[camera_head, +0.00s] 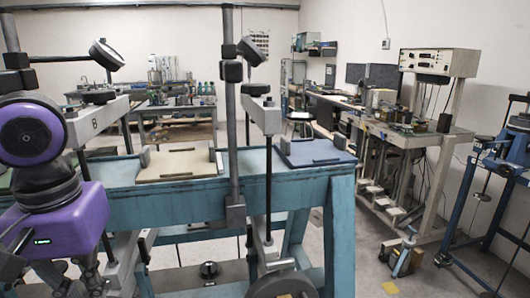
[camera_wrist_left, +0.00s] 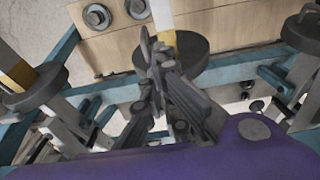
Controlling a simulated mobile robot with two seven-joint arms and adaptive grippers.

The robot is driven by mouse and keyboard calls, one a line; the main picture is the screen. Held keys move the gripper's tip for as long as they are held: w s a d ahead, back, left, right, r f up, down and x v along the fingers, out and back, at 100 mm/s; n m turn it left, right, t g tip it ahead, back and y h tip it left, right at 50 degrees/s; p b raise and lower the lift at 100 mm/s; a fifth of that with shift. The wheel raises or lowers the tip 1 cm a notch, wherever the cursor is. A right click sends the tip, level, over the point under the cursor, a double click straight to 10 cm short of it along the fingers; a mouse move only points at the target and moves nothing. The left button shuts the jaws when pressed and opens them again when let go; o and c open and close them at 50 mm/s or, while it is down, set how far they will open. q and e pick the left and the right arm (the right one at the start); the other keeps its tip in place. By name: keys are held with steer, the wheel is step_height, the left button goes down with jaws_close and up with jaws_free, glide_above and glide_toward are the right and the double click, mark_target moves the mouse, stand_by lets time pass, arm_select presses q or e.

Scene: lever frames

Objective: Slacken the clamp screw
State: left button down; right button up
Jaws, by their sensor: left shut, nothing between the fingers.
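The lever frames stand on a blue-green bench (camera_head: 270,185) in the head view. One frame has a dark upright post (camera_head: 231,130) with a black block (camera_head: 233,72) on it and a tilted round black part (camera_head: 251,51) beside it. I cannot tell which part is the clamp screw. A small dark knob (camera_wrist_left: 257,106) shows at the right in the left wrist view. My left gripper (camera_wrist_left: 153,45) is shut and empty. In that view its fingers overlap a grey disc weight (camera_wrist_left: 192,60); I cannot tell whether they touch it. My right gripper is out of view.
A second disc weight (camera_wrist_left: 35,90) is at the left of the wrist view, with a wooden board (camera_wrist_left: 115,50) carrying round bolts behind. Grey lever beams (camera_head: 95,122) stand above the bench. A cream instrument (camera_head: 440,62) tops a side bench. A blue stand (camera_head: 480,200) is at the right.

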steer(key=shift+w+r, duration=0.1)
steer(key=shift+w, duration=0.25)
arm_select(q)
steer(key=shift+s+d+r, duration=0.1)
steer(key=shift+s, duration=0.05)
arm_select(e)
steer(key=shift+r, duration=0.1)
arm_select(q)
steer(key=shift+w+r+p, duration=0.15)
steer(key=shift+r+p, duration=0.4)
steer(key=shift+r, duration=0.45)
steer(key=shift+w+r+p, duration=0.2)
steer(key=shift+r+p, duration=0.35)
steer(key=shift+r, duration=0.4)
steer(key=shift+w+r+p, duration=0.15)
steer(key=shift+r+p, duration=0.4)
steer(key=shift+r, duration=0.45)
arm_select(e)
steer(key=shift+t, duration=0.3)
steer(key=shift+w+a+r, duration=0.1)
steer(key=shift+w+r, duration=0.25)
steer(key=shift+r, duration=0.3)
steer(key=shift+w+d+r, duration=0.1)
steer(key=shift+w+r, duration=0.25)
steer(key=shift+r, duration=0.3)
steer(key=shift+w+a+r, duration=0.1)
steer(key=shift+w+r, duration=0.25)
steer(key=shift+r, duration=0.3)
